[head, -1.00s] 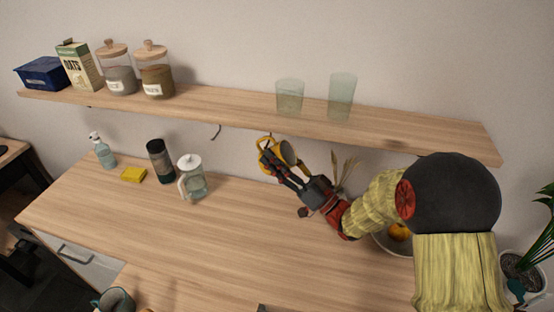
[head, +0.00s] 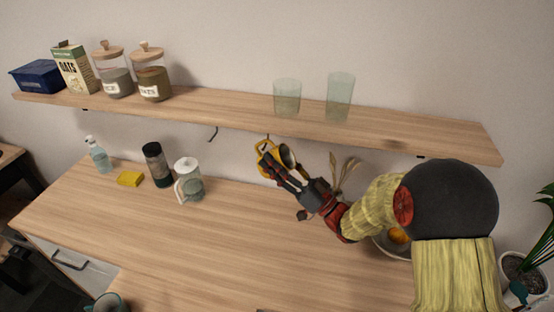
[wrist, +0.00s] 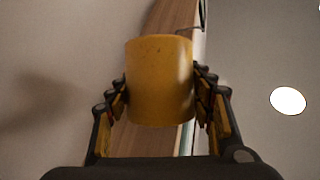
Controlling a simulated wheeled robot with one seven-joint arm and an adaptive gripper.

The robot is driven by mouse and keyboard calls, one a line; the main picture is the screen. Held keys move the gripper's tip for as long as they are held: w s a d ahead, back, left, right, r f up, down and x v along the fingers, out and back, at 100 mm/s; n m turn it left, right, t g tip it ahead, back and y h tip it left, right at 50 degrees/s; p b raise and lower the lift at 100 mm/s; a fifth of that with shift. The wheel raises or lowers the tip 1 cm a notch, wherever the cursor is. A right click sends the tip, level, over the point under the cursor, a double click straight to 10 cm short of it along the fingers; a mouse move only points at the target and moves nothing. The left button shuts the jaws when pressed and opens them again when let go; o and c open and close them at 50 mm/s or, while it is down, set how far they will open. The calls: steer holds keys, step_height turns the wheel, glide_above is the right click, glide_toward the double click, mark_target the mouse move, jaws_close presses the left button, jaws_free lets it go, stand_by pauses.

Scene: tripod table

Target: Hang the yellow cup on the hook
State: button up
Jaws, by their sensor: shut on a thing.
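The yellow cup (head: 265,148) is just below the front edge of the shelf, tilted, with its opening facing right in the head view. My gripper (head: 272,164) is shut on its body. In the wrist view, the cup (wrist: 160,80) sits between the two fingers of my gripper (wrist: 161,92). The cup's handle side points up toward the shelf underside. A small dark hook (head: 268,137) shows just above the cup. I cannot tell whether the handle touches it. Another dark hook (head: 213,133) hangs free under the shelf, to the left.
The wooden shelf (head: 400,130) holds two green glasses (head: 288,98), jars (head: 151,82), an oats carton and a blue box. On the counter (head: 150,225) below stand a bottle, a dark shaker, a pitcher (head: 189,181) and a yellow sponge. Dried stalks (head: 345,172) stand behind my arm.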

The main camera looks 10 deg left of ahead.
steer(key=o, duration=1.3)
steer(key=shift+o, duration=0.7)
steer(key=shift+d, duration=0.1)
